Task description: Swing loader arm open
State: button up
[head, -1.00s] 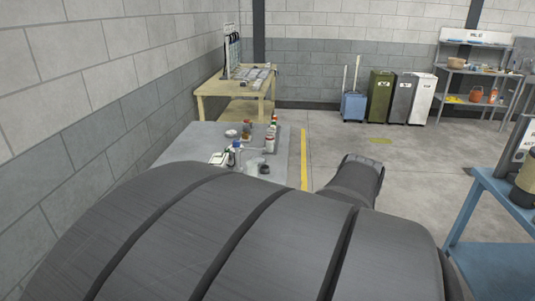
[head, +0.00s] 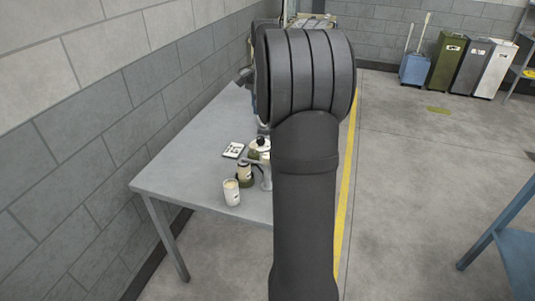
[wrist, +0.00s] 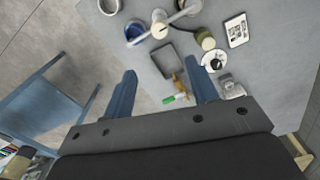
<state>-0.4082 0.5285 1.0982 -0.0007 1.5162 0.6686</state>
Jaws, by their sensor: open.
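A light metal loader arm (wrist: 178,19) shows at the top of the wrist view, on a post (wrist: 160,29) with a pale round top. One end reaches toward a blue-rimmed round part (wrist: 135,32), the other toward the top edge. In the head view the post (head: 266,176) stands near the bench's front, partly hidden by my arm. My gripper (wrist: 161,65) is open above the bench, its two blue fingers wide apart with nothing gripped. The loader arm is ahead of the fingertips in the picture.
The grey bench (head: 175,170) also holds a white cup (head: 231,192), a card (head: 233,150) and an olive-banded can (wrist: 205,39). A dark tray (wrist: 170,64) and a brown-and-green item (wrist: 180,89) lie around the fingers. A blue-framed stand (head: 515,250) is at right.

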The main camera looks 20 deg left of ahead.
notch_tip(320, 180, down, 17)
dwell(0.4)
grip_shut()
